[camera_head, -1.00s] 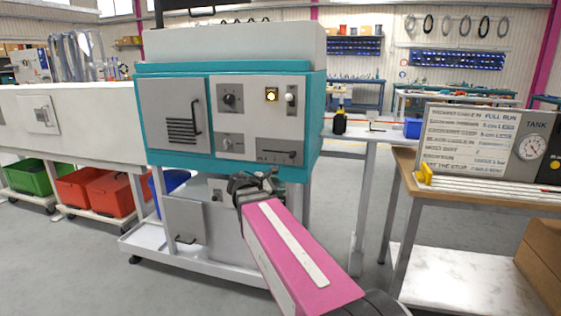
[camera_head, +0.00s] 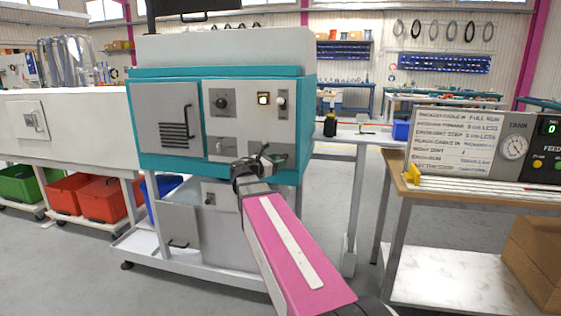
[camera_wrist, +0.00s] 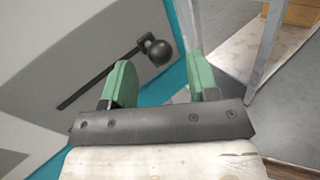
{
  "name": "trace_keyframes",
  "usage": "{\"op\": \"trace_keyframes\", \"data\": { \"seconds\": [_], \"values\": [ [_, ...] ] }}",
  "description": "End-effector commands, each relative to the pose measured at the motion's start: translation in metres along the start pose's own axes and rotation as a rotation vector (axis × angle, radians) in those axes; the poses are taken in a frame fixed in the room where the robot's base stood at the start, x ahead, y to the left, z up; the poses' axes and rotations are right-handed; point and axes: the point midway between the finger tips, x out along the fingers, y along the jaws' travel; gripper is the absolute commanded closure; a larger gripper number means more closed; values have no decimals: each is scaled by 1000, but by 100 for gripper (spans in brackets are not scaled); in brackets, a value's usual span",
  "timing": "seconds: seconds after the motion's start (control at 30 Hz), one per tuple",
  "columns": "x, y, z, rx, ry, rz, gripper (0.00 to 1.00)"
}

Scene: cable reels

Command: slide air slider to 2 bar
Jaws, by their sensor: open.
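The air slider is a black ball knob (camera_wrist: 159,52) on a short stem at one end of a dark straight slot (camera_wrist: 95,79) in the grey panel. In the wrist view my gripper (camera_wrist: 160,62) is open, its two green fingers on either side of the knob in the picture. The knob appears a little ahead of the fingertips; contact cannot be told. In the head view my gripper (camera_head: 262,155) is at the lower right of the machine's front panel and partly covers the slider. The scale markings are not readable.
The teal and white machine (camera_head: 222,165) carries a round dial (camera_head: 221,102), a lit yellow button (camera_head: 263,98) and a vertical lever (camera_head: 282,101) above. A bench with a tank gauge panel (camera_head: 459,145) stands at the right.

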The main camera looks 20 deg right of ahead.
Motion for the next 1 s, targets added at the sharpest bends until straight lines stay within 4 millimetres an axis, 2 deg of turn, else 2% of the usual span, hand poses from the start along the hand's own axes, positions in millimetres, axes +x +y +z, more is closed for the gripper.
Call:
{"op": "trace_keyframes", "data": {
  "seconds": [0.03,0.2,0.53,0.57,0.7,0.73,0.87,1.0],
  "values": [
    [7,1,0,0,0,-2,46],
    [20,0,0,0,0,-1,46],
    [23,0,0,0,0,0,46],
    [23,0,0,0,0,0,49],
    [23,0,0,0,0,0,94],
    [23,0,0,0,0,0,100],
    [22,0,0,0,0,0,100],
    [17,10,-2,0,1,1,100]
  ]
}}
